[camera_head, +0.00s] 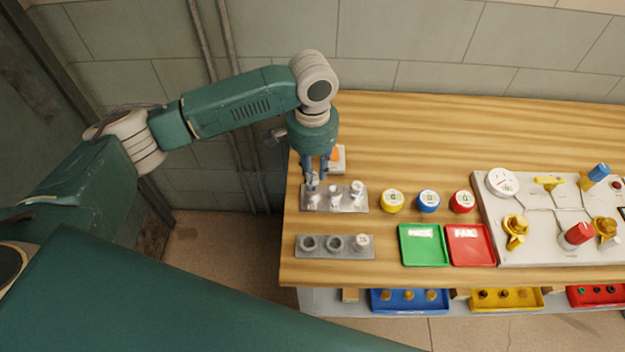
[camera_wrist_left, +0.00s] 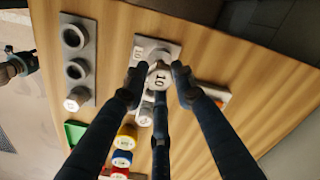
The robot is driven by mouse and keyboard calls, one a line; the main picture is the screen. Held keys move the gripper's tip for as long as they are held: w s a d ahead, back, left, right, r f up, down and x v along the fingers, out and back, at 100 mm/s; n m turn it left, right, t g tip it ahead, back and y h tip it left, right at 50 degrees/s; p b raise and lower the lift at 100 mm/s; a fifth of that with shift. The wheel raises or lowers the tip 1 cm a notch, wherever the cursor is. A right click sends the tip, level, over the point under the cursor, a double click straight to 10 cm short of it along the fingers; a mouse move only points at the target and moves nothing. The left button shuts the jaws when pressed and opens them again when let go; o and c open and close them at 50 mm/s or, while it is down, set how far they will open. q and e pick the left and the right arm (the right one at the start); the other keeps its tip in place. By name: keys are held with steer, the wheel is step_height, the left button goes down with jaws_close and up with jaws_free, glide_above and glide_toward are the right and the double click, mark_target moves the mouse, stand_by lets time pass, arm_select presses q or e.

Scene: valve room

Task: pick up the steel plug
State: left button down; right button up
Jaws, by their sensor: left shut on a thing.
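A steel plug (camera_wrist_left: 160,76) with a dark number on its top, which looks like 10, sits between the fingers of my left gripper (camera_wrist_left: 158,88). In the head view the left gripper (camera_head: 316,178) points down over the left end of the rear grey plate (camera_head: 343,208), shut on the plug (camera_head: 312,187) there. I cannot tell whether the plug is clear of its seat. Two other pale plugs (camera_head: 334,194) stand on the same plate to the right. My right gripper is not in view.
A front grey plate (camera_head: 321,254) has two open sockets and a plug (camera_head: 361,241). Yellow (camera_head: 392,201), blue (camera_head: 428,200) and red (camera_head: 462,201) capped items, a green tray (camera_head: 422,256), a red tray (camera_head: 470,256) and a valve panel (camera_head: 536,222) lie right.

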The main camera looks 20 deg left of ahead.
arm_select(q)
step_height(320, 180, up, 16)
steer(key=b, duration=0.2)
steer(key=shift+f+b, duration=0.55)
steer(key=shift+f, duration=6.6)
steer(key=shift+f, duration=0.25)
steer(key=shift+r+n+p, duration=0.2)
steer(key=shift+n+p, duration=0.2)
steer(key=shift+p, duration=0.45)
steer(key=n+p, duration=0.5)
steer(key=p, duration=0.3)
steer(key=shift+n+p, duration=0.9)
steer(key=shift+p, duration=0.1)
steer(key=shift+f+n+p, duration=0.15)
steer(key=shift+n+p, duration=0.3)
steer(key=shift+n, duration=0.25)
